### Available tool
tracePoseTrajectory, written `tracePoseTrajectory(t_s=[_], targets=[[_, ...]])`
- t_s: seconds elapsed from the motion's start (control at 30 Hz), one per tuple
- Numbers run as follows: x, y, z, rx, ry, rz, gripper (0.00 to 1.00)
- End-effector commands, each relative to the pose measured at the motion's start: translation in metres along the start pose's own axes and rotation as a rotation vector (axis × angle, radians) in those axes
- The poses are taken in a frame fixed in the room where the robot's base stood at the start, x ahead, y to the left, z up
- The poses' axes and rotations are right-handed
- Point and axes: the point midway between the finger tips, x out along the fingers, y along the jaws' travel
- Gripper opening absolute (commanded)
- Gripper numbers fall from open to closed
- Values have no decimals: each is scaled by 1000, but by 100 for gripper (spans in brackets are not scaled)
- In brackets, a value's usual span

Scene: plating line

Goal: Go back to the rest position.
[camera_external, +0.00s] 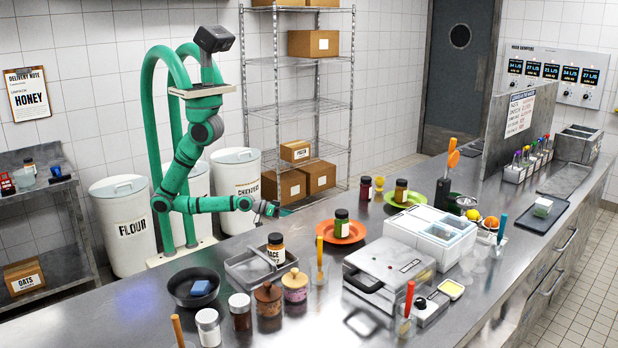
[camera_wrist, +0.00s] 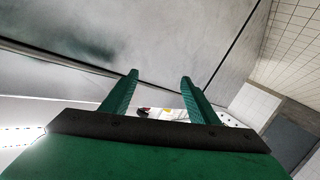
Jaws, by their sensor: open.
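My gripper (camera_external: 268,209) is at the end of my green arm, over the far left edge of the steel counter (camera_external: 455,305). In the external view it is small, beyond the orange plate and the steel tray. In the wrist view my gripper (camera_wrist: 160,85) shows its two green fingers apart, with nothing between them. The wrist view looks mostly at a grey, blurred surface and part of a tiled wall.
Near my gripper stand a jar (camera_external: 275,248) at a steel tray (camera_external: 240,275) and an orange plate (camera_external: 358,236) bearing a jar (camera_external: 341,222). Bins labelled FLOUR (camera_external: 128,228) and CHICKPEAS (camera_external: 240,163) stand around my base. A wire shelf (camera_external: 300,107) with boxes stands behind.

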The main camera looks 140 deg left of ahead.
Motion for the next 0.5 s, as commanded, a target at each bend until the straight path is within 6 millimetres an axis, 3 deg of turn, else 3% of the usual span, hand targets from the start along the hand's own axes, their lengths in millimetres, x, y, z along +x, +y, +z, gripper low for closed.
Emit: tracePoseTrajectory(t_s=[0.27,0.5], targets=[[-71,65,45,162,-65,183,55],[-159,128,73,362,-121,443,55]])
